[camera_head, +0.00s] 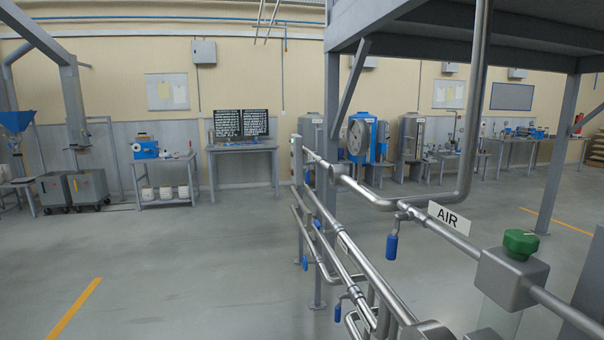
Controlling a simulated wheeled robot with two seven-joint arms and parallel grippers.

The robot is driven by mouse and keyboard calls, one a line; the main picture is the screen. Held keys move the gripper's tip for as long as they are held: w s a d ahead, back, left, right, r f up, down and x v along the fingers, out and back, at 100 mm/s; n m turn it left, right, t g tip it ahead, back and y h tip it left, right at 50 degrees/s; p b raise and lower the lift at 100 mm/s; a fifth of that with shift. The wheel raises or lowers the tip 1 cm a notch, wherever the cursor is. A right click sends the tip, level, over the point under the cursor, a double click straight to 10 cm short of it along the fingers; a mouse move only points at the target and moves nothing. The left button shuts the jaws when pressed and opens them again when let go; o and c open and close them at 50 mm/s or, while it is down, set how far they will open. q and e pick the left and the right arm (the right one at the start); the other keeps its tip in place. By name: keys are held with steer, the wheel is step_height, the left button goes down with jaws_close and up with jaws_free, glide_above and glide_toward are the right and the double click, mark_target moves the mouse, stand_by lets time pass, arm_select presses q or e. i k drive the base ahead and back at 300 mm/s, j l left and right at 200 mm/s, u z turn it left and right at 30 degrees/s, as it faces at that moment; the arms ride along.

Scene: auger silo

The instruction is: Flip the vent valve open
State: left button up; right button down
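Neither of my grippers is in view. Several small valves with blue handles sit on the steel pipes at the right. One blue-handled valve (392,246) hangs below the upper pipe near the AIR label (449,218), its handle pointing down. Another blue-handled valve (338,311) is on a lower pipe, its handle also hanging down. A further blue handle (305,263) shows farther along the rack. I cannot tell which of these is the vent valve. A grey block with a green knob (520,242) sits on the same upper pipe, with a clear bowl below.
The steel pipe rack (360,258) runs from the near right into the middle distance. A vertical pipe (477,90) drops from the overhead platform. A desk with two screens (242,124) stands at the back wall. The floor (190,250) at left is clear.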

mark_target(307, 172)
steer(key=i+j, duration=0.6)
steer(key=i+j+z, duration=0.15)
steer(key=i+j, duration=1.1)
steer(key=i+j+z, duration=0.15)
steer(key=i+j, duration=1.15)
steer(key=j+z, duration=0.05)
